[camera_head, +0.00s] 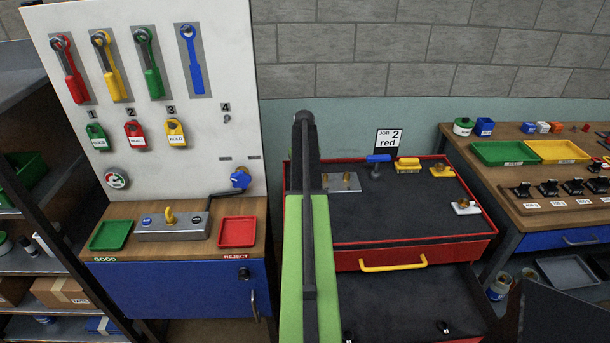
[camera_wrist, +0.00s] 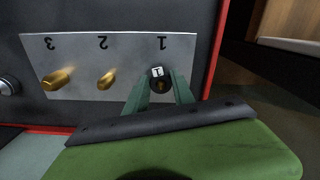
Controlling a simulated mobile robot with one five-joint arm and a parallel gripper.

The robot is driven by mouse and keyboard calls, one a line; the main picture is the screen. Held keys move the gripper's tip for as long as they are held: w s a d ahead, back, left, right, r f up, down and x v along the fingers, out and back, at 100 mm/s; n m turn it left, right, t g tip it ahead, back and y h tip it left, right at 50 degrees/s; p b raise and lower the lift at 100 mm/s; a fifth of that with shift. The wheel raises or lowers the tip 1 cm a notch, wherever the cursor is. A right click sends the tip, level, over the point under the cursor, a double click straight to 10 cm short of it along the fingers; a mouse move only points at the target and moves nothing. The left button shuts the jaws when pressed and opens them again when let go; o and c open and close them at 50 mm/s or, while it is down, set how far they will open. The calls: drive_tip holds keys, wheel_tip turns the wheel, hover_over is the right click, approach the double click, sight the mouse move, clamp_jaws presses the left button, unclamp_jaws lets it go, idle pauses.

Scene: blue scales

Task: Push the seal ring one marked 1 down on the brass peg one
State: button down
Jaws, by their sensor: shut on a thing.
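The seal ring one (camera_wrist: 157,73), a small black ring with a white tag marked 1, is between the two green fingers of my gripper (camera_wrist: 160,88) in the wrist view. My gripper is shut on it. The ring is at the mark 1 of a pale metal plate (camera_wrist: 128,84), and some brass of the brass peg one (camera_wrist: 162,86) shows in its hole. I cannot tell how far down the ring sits. The plate also shows in the head view (camera_head: 342,183), partly behind my arm. The gripper and ring are hidden there.
Two bare brass pegs stand at mark 2 (camera_wrist: 107,79) and mark 3 (camera_wrist: 58,79). In the head view, a blue-handled tool (camera_head: 378,160) and yellow pieces (camera_head: 408,164) are right of the plate. The dark tray top (camera_head: 400,215) in front is clear.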

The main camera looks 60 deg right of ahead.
drive_tip(key=shift+f, duration=0.2)
drive_tip(key=c, duration=1)
unclamp_jaws()
wheel_tip(320, 180, up, 18)
drive_tip(key=p, duration=1.7)
drive_tip(key=shift+f, duration=0.2)
drive_tip(key=shift+f, duration=0.1)
